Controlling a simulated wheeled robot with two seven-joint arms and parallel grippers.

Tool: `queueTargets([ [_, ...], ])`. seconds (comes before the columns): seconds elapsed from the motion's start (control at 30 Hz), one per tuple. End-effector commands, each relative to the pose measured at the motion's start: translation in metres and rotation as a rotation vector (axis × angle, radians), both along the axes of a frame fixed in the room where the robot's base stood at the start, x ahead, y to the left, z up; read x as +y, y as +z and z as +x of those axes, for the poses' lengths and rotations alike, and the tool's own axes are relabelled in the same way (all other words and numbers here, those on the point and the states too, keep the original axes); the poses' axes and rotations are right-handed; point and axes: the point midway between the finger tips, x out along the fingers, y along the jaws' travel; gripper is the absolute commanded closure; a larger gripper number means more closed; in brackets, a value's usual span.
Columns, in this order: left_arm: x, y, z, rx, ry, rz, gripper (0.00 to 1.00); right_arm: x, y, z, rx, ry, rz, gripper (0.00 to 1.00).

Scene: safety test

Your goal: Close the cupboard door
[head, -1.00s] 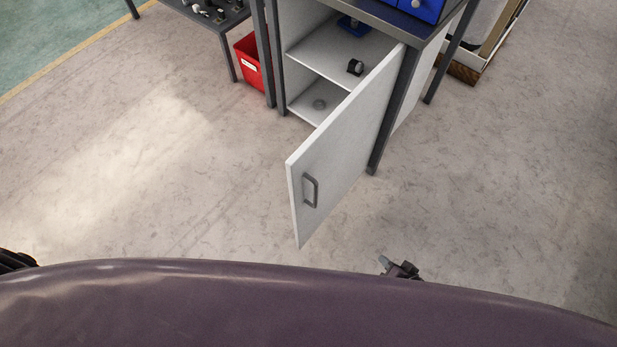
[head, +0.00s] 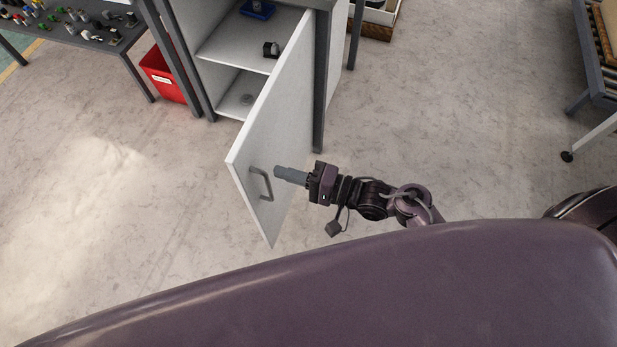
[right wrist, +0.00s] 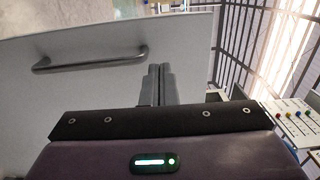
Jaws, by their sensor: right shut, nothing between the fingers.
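The white cupboard door (head: 268,145) stands open, swung out from the cupboard (head: 241,52) toward me. Its grey bar handle (head: 261,184) is near the door's free edge. The handle also shows in the right wrist view (right wrist: 90,60), left of the fingers. My right gripper (head: 279,173) is shut and empty, with its fingertips close to the door, just right of the handle in the head view. In the right wrist view the shut fingers (right wrist: 158,84) point at the door's face. I cannot tell whether they touch it. My left gripper is not in view.
Inside the cupboard are a small black object (head: 271,49) and a blue item (head: 257,9) on the shelf. A red bin (head: 165,75) stands left of the cupboard. A dark table (head: 85,33) with small parts is at upper left. Open floor lies left of the door.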

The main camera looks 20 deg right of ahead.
Motion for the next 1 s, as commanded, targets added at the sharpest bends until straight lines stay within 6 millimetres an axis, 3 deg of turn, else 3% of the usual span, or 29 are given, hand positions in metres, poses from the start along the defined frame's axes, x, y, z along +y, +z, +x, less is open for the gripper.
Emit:
queueTargets([
  [0.1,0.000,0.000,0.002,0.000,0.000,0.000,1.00,0.020,0.000,0.014,-0.001,0.000,0.002,1.00],
  [0.33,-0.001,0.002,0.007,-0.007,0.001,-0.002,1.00,0.042,0.000,0.029,-0.002,-0.001,-0.001,1.00],
  [0.87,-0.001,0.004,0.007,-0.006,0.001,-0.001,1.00,0.047,0.000,0.032,0.001,-0.006,-0.002,1.00],
  [1.0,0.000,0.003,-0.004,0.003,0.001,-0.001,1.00,0.047,0.002,0.032,0.001,-0.030,0.002,1.00],
])
